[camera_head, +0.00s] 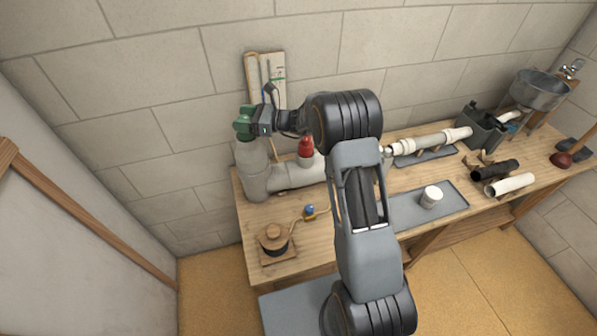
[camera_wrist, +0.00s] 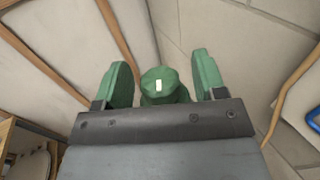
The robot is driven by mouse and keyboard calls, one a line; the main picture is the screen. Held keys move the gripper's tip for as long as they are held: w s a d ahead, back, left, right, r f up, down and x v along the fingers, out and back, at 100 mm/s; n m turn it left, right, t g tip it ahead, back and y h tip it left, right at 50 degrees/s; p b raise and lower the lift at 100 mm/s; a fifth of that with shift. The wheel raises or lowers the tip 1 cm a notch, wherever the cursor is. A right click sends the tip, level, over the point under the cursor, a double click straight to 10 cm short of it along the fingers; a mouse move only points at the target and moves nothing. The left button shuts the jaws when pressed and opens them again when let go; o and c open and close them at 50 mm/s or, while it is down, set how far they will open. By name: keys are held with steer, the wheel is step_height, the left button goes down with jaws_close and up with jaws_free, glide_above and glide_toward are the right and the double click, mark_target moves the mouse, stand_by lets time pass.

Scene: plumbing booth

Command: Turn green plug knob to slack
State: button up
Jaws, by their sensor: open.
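The green plug knob (camera_wrist: 160,84) shows in the wrist view as a faceted green cap with a small white mark on its top. My gripper (camera_wrist: 160,68) is open, with one green finger on each side of the knob and a visible gap on both sides. In the head view my gripper (camera_head: 246,118) is at the top of the upright grey pipe (camera_head: 252,168). There the green knob and the green fingers overlap, so I cannot clearly tell them apart.
A red knob (camera_head: 305,147) sits on the horizontal grey pipe right of the upright one. A wooden spool (camera_head: 273,238) and a small blue-knobbed part (camera_head: 309,210) lie on the bench. A grey tray (camera_head: 455,197) holds a white cup (camera_head: 432,196). The wall is close behind.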

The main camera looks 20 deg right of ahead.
steer(key=m+t+h+p, duration=0.1)
steer(key=m+t, duration=0.1)
steer(key=m+t+h+p, duration=0.2)
steer(key=t, duration=0.1)
steer(key=shift+s+a+r+h, duration=0.1)
steer(key=shift+r+h, duration=0.1)
steer(key=shift+h, duration=0.1)
steer(key=b+v, duration=0.6)
steer(key=v, duration=0.8)
steer(key=s+a+r+n+g+p, duration=0.3)
steer(key=s+a+n+g, duration=0.4)
steer(key=s+n, duration=0.35)
steer(key=s+d+r+n+g+h+p, duration=0.1)
steer(key=s+d+n+h, duration=0.3)
steer(key=s+n+h, duration=0.4)
steer(key=shift+s+d+r+n+g+h+p, duration=0.35)
steer(key=shift+s+r+n+g, duration=0.35)
steer(key=shift+s+n, duration=0.85)
steer(key=shift+w+n, duration=0.3)
